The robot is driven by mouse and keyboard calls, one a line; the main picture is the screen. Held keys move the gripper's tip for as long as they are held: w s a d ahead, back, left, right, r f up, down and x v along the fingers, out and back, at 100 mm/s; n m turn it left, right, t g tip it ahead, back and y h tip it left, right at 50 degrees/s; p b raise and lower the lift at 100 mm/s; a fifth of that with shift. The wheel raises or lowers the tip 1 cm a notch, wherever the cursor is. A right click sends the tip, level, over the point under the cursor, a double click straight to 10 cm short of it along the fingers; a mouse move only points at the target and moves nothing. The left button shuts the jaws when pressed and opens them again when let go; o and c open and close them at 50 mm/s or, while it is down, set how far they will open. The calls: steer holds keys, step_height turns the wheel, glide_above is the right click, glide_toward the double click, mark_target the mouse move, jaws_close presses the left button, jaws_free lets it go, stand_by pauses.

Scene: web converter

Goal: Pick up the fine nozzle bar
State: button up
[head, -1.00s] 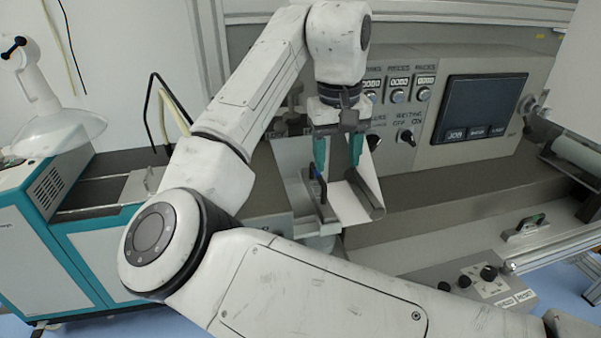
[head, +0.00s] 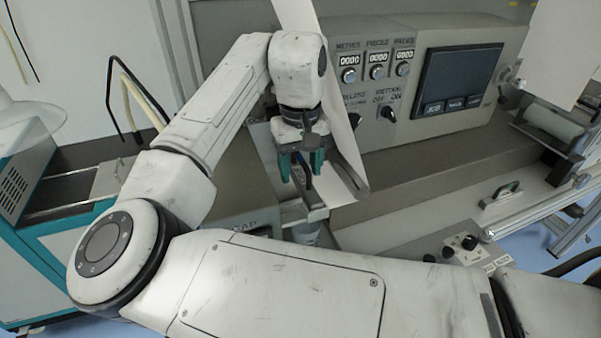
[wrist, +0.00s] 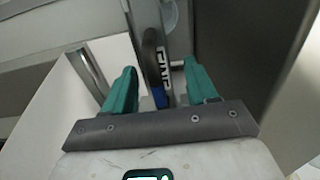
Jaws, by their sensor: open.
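The fine nozzle bar shows as a dark upright handle (wrist: 153,58) with pale lettering and a blue band in the wrist view. In the head view its dark handle (head: 308,180) stands at the sheet tray, partly hidden by my gripper. My gripper (head: 301,168) points down over it with its two teal fingers apart. In the wrist view the fingers (wrist: 160,72) lie on either side of the handle, with gaps visible. The rest of the bar is hidden or cannot be made out.
A white sheet (head: 338,120) slopes close beside my gripper. The grey control panel with a dark screen (head: 460,75) stands behind to the right. A second dark handle (head: 502,192) is on the machine at the right. A teal cabinet (head: 40,245) stands at left.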

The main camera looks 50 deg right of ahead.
steer(key=shift+f, duration=0.85)
jaws_close()
steer(key=shift+r, duration=0.1)
